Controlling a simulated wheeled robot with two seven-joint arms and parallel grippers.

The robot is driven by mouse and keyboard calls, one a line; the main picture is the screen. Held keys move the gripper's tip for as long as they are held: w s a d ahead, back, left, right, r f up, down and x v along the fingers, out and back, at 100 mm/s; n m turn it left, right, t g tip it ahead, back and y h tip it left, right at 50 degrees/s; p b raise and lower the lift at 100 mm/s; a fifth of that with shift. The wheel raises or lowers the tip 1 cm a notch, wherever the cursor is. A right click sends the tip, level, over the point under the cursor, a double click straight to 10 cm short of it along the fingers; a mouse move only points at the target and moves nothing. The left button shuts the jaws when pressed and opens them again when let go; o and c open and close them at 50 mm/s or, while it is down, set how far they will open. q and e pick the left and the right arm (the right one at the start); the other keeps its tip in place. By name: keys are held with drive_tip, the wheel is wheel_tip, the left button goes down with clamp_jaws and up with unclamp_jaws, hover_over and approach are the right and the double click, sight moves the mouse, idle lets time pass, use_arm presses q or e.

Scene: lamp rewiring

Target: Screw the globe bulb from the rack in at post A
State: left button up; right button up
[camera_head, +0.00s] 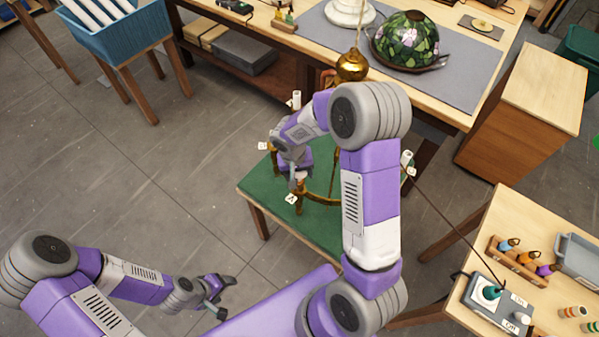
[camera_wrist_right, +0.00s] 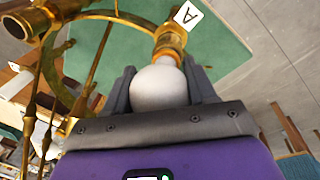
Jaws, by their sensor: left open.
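In the right wrist view a white globe bulb (camera_wrist_right: 158,88) sits between the two dark fingers of my right gripper (camera_wrist_right: 160,85), which press on its sides. The bulb's neck end meets the brass socket of post A (camera_wrist_right: 170,44), roughly in line with it. How deep it sits is hidden. The white A label (camera_wrist_right: 187,15) is beside the socket. In the head view my right gripper (camera_head: 293,182) is over the front-left part of the green-topped table, near the A label (camera_head: 290,198); the bulb is hidden there. My left gripper (camera_head: 220,298) is open and empty, low on the left.
The brass lamp frame (camera_wrist_right: 62,85) curves close beside my right gripper. Other posts carry white candle-like pieces (camera_head: 296,100). A switch box (camera_head: 495,303) and a wooden rack (camera_head: 518,262) with coloured items stand on the right bench. Floor around my left gripper is free.

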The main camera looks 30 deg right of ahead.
drive_tip(key=c, duration=0.6)
drive_tip(key=shift+o, duration=0.2)
drive_tip(key=shift+m+b, duration=0.3)
drive_tip(key=shift+b, duration=0.05)
drive_tip(key=m+b, duration=0.1)
drive_tip(key=m, duration=0.1)
drive_tip(key=m+b, duration=0.1)
drive_tip(key=shift+f+m+g, duration=0.2)
drive_tip(key=shift+m+g, duration=0.1)
drive_tip(key=shift+m, duration=0.1)
drive_tip(key=m, duration=0.3)
drive_tip(key=shift+s+r+m+g, duration=0.1)
drive_tip(key=shift+r+m+g, duration=0.1)
drive_tip(key=shift+m+g, duration=0.15)
drive_tip(key=shift+m+y+b, duration=0.3)
drive_tip(key=shift+m+b, duration=0.05)
drive_tip(key=shift+m, duration=0.4)
drive_tip(key=m, duration=0.3)
drive_tip(key=shift+m, duration=0.4)
drive_tip(key=m+p, duration=0.1)
drive_tip(key=m, duration=0.1)
drive_tip(key=shift+m+g+y, duration=0.25)
drive_tip(key=shift+m+y, duration=0.15)
